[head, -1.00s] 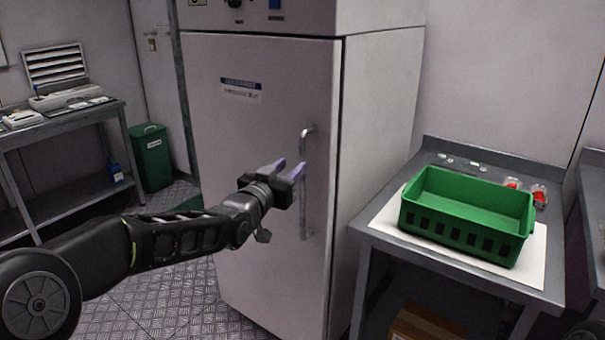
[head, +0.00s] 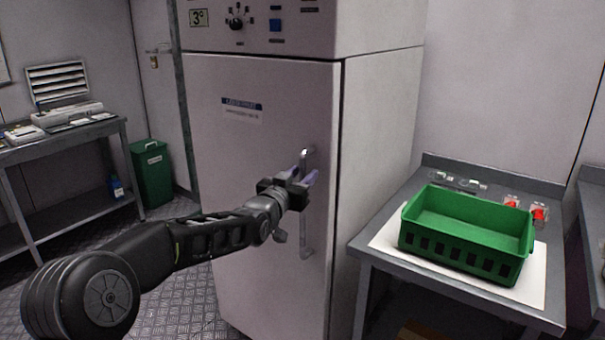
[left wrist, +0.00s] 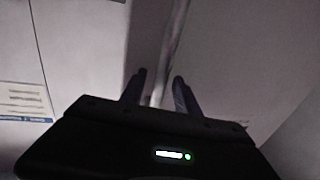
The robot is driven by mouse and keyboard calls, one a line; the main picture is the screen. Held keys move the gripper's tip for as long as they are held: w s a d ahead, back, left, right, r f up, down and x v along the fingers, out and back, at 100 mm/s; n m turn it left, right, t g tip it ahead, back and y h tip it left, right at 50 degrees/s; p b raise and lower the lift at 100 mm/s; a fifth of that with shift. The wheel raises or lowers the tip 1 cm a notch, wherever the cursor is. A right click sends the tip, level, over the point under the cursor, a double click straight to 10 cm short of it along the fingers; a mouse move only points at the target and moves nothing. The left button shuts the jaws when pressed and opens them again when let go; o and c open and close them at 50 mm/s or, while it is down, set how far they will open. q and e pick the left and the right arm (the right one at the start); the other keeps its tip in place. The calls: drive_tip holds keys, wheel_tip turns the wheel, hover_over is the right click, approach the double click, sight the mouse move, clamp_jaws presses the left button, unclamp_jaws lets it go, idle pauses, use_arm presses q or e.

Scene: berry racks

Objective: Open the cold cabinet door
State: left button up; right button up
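The cold cabinet (head: 240,150) stands in the middle of the head view with its door shut. Its vertical bar handle (head: 306,240) is on the right side of the door. My left gripper (head: 304,176) is at the upper part of the handle, its two purple-grey fingers open. In the left wrist view the open fingers (left wrist: 160,90) point at the handle bar (left wrist: 170,50), which runs between their tips. I cannot tell whether they touch it. The middle of the handle is partly hidden by the gripper. My right gripper is not in view.
A grey table (head: 365,250) right of the cabinet holds a green crate (head: 460,254) on a white sheet, with small red-filled punnets (head: 538,212) behind it. A side bench (head: 60,142) and a green bin (head: 152,178) stand at left. The floor before the bench is clear.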

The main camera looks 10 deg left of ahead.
use_arm(q)
drive_tip(key=shift+w, duration=0.25)
drive_tip(key=shift+c, duration=0.2)
clamp_jaws()
idle(1.1)
